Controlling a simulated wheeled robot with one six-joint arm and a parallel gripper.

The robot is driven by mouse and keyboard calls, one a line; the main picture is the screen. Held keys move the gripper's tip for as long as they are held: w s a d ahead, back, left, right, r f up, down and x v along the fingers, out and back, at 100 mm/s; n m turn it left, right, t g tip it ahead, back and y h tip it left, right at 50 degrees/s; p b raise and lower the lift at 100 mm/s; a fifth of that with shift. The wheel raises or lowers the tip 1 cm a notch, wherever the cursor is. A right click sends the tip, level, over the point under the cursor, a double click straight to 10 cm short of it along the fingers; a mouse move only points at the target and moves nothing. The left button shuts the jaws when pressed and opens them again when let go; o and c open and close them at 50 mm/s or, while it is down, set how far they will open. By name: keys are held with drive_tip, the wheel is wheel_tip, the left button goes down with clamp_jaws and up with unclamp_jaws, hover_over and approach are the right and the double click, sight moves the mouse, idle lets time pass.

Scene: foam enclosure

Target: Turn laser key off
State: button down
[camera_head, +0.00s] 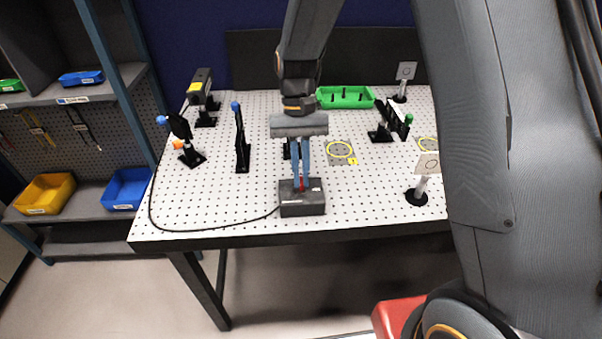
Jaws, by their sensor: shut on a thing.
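The laser control box (302,206) is a dark grey block near the front edge of the white perforated table, with a black cable leaving its left side. A small red key (302,185) shows at its top. My gripper (301,184) points down over the box, its two blue-grey fingers close together and shut on the key. The fingers hide most of the key, so I cannot tell its turn angle. The laser (200,87), a black and yellow unit on a post, stands at the table's back left.
Black optic mounts with blue knobs (241,140) stand left of my gripper. A green tray (345,97) lies at the back. Another mount (393,120) and a white target card on a post (427,165) stand to the right. The cable (151,190) loops along the left edge.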

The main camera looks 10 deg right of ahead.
drive_tip(key=c, duration=1.9)
unclamp_jaws()
drive_tip(key=b+v, duration=0.2)
drive_tip(key=v, duration=0.6)
drive_tip(key=shift+b, duration=0.35)
drive_tip(key=shift+s+f, duration=0.1)
drive_tip(key=s+d+f+t+b, duration=0.1)
drive_tip(key=s+d+f+t, duration=0.1)
drive_tip(key=s+d, duration=0.1)
drive_tip(key=s+d+f+t+b, duration=0.1)
drive_tip(key=s+d+f+t, duration=0.1)
drive_tip(key=s+d+f, duration=0.1)
drive_tip(key=s+d+f+t+b, duration=0.1)
drive_tip(key=s+d+f+t, duration=0.1)
drive_tip(key=s+d, duration=0.2)
drive_tip(key=shift+s+d+f, duration=0.15)
drive_tip(key=shift+s+d, duration=0.05)
drive_tip(key=shift+d, duration=0.5)
drive_tip(key=shift+s+d+f, duration=0.15)
drive_tip(key=shift+s+d, duration=0.05)
drive_tip(key=shift+d, duration=0.5)
